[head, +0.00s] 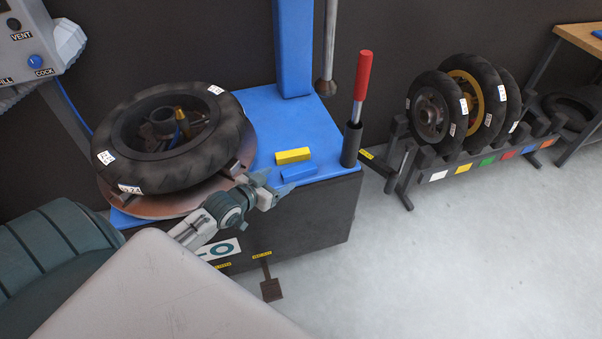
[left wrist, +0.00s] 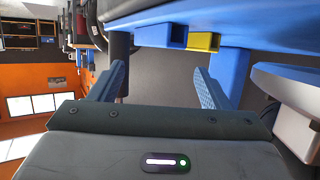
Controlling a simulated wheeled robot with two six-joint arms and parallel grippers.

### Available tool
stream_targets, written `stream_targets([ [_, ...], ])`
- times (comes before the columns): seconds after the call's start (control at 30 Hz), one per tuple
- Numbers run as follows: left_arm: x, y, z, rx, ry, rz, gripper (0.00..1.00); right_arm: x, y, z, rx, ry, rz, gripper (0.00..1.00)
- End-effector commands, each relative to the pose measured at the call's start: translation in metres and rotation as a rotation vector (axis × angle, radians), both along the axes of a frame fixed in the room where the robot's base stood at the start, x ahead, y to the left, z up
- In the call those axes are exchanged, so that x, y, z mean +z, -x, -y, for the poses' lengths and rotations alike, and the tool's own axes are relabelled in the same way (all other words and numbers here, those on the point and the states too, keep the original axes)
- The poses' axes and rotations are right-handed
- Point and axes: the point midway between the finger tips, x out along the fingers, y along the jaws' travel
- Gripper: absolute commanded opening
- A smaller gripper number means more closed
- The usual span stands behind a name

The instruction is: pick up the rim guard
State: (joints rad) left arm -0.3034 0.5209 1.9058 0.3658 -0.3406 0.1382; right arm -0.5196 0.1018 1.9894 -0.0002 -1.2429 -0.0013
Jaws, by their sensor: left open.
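Two small channel-shaped pieces lie on the blue machine top, one yellow (head: 293,155) and one blue (head: 299,173); I cannot tell which is the rim guard, or if both are. The blue piece is nearer the front edge. My left gripper (head: 274,182) is open and empty at that edge, just left of the blue piece. In the left wrist view, the blue piece (left wrist: 163,36) and the yellow piece (left wrist: 203,42) show end-on beyond my open fingers (left wrist: 163,86). My right gripper is out of view.
A tyre (head: 200,160) on its wheel lies on the turntable left of the pieces. A red-handled lever (head: 363,75) stands to their right. A blue column (head: 293,45) rises behind. A rack with several tyres (head: 478,95) stands farther right. The grey floor is clear.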

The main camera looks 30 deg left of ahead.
Motion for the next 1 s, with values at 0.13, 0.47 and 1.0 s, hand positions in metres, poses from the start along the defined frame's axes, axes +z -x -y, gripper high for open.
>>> stream_targets([
  [0.13,-0.009,-0.019,0.002,0.003,0.002,0.001,0.7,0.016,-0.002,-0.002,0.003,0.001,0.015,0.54],
  [0.47,-0.017,-0.048,0.008,0.003,0.002,0.001,0.7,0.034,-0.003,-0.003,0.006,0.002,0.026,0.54],
  [1.0,-0.027,-0.073,0.012,0.001,-0.001,-0.003,0.59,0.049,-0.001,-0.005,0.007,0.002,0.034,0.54],
])
